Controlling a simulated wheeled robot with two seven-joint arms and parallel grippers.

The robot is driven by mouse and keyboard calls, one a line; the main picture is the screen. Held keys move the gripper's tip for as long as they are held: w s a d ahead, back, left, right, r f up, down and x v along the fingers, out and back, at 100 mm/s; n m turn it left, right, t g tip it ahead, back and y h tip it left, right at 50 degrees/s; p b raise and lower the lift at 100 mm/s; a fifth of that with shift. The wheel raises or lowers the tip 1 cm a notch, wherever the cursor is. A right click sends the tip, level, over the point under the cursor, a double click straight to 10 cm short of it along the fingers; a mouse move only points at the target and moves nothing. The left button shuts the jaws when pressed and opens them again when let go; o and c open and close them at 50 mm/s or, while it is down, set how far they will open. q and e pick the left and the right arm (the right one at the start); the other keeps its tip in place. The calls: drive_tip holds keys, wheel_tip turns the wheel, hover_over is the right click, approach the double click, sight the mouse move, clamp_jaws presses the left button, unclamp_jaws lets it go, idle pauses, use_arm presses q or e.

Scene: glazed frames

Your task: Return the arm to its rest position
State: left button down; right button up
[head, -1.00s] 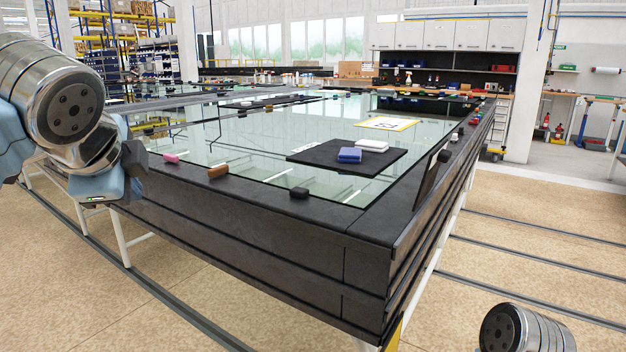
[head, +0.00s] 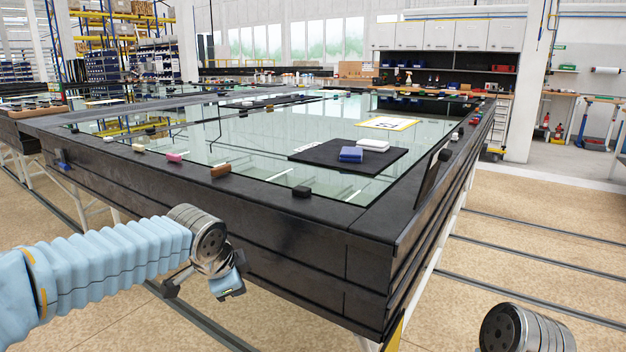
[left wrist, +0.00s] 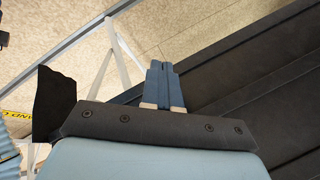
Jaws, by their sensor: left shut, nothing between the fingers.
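My left arm comes in from the left in the head view and hangs in front of the near side of the table. Its left gripper (head: 228,284) is low, below the tabletop and apart from the dark side panel, partly turned away. In the left wrist view the two blue fingers of the left gripper (left wrist: 161,70) lie together with nothing between them. A rounded metal joint of my right arm (head: 525,329) shows at the bottom right of the head view. The right gripper is out of view.
The black-edged table (head: 300,245) with a glazed top fills the middle. On it are a black mat (head: 325,152), a blue block (head: 351,154), a white block (head: 373,145) and a brown block (head: 221,170). Bare floor (head: 100,325) lies below and beside my left arm.

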use_arm(q)
drive_tip(key=s+d+f+n+g+h, duration=0.1)
drive_tip(key=s+d+f+n, duration=0.1)
drive_tip(key=f, duration=0.7)
drive_tip(key=s+d+f+n+g+h, duration=0.1)
drive_tip(key=s+f+n, duration=0.1)
drive_tip(key=f, duration=0.6)
drive_tip(key=s+d+f+n+g+h, duration=0.1)
drive_tip(key=d+f+n, duration=0.1)
drive_tip(key=f, duration=0.7)
drive_tip(key=s+f+n+g, duration=0.2)
drive_tip(key=s+f+n, duration=0.7)
drive_tip(key=s+f, duration=0.8)
drive_tip(key=shift+s+a+f, duration=0.2)
drive_tip(key=shift+s+f, duration=0.2)
drive_tip(key=shift+s, duration=0.55)
